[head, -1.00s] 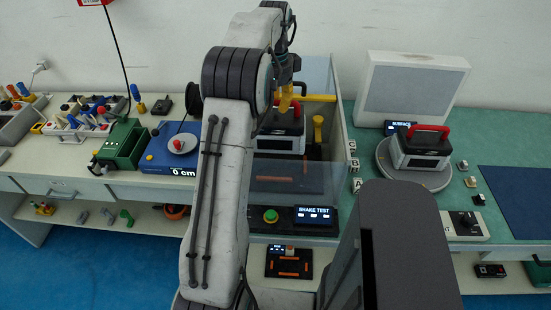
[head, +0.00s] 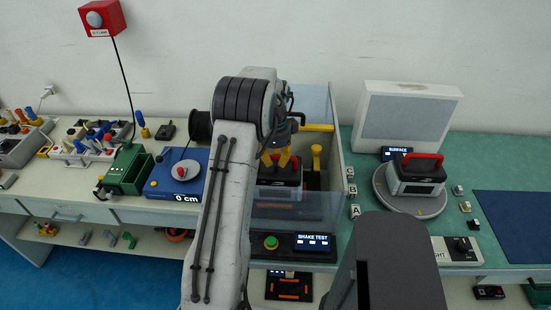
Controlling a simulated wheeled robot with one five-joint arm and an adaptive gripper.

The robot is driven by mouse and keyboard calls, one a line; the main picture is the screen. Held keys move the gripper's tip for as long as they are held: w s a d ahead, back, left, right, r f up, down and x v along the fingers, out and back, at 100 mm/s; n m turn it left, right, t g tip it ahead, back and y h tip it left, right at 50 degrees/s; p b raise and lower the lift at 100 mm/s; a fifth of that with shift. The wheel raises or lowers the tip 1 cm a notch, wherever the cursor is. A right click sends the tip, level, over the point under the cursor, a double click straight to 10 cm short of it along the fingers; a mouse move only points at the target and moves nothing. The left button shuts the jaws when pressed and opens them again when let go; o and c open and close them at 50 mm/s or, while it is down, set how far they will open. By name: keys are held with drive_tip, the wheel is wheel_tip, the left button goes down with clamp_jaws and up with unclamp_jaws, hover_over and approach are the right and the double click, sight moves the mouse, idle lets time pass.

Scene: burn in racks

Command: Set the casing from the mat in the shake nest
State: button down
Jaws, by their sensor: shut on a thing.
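My gripper (head: 279,158), with yellow fingers, is shut on the red handle of a dark casing (head: 279,188). The casing is inside the clear-walled shake test station (head: 300,208), low in its left part. My arm hides the casing's left side, and I cannot tell whether it touches the nest floor. The blue mat (head: 515,218) at the far right is bare in the part that shows.
Another casing with a red handle (head: 417,174) stands on a round turntable (head: 382,190) at the right. A yellow lever (head: 316,157) stands beside my gripper. A green button (head: 271,242) and the SHAKE TEST display (head: 313,241) sit in front.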

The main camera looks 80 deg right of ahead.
sight(275, 170)
drive_tip(key=shift+f, duration=0.6)
drive_tip(key=c, duration=1.1)
unclamp_jaws()
drive_tip(key=shift+r, duration=0.15)
wheel_tip(275, 170, up, 12)
drive_tip(key=b, duration=0.4)
drive_tip(key=shift+a+b, duration=0.4)
